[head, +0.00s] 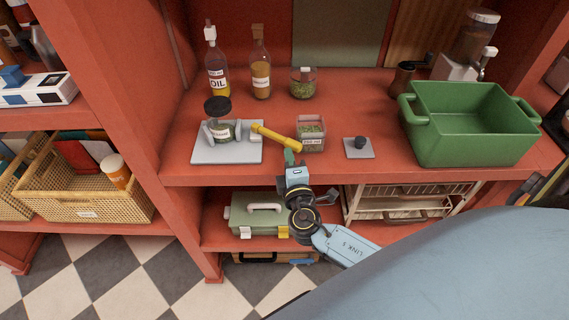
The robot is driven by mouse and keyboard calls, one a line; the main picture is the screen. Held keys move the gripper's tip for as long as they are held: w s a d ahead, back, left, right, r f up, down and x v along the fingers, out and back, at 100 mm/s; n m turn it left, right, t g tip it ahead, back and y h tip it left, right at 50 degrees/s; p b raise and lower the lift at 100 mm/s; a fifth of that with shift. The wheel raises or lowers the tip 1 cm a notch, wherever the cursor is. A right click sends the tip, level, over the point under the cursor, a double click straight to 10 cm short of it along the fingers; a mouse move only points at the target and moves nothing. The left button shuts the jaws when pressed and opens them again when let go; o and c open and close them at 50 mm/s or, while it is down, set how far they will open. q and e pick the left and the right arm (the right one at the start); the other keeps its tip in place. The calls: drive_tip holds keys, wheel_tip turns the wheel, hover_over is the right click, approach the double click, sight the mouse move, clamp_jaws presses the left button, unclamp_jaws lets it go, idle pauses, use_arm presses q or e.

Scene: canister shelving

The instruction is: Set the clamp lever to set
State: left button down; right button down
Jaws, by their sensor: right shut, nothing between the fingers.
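The clamp (228,152) is a light grey plate on the red shelf with grey jaws on both sides of a dark-lidded jar (218,122). Its yellow clamp lever (274,137) sticks out to the right and slopes slightly toward the front. My right gripper (290,158) is at the front edge of the shelf, just below the lever's free end. Its fingers are shut and empty; I cannot tell whether they touch the lever. Any markings for the lever's positions are too small to read. My left gripper does not show.
A small spice jar (311,133) stands just right of the lever. A grey plate with a dark knob (359,148) and a green crate (466,125) are further right. An oil bottle (216,70), another bottle (260,70) and a green-filled jar (303,83) stand behind.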

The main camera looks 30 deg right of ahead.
drive_tip(key=shift+d, duration=0.1)
drive_tip(key=shift+w+d+f+b, duration=0.1)
drive_tip(key=shift+w+d+b, duration=0.05)
drive_tip(key=shift+d+b, duration=0.3)
drive_tip(key=shift+d, duration=0.5)
drive_tip(key=shift+a, duration=0.45)
drive_tip(key=a+b+v, duration=0.1)
drive_tip(key=b+v, duration=0.2)
drive_tip(key=v, duration=0.9)
drive_tip(key=shift+a, duration=0.15)
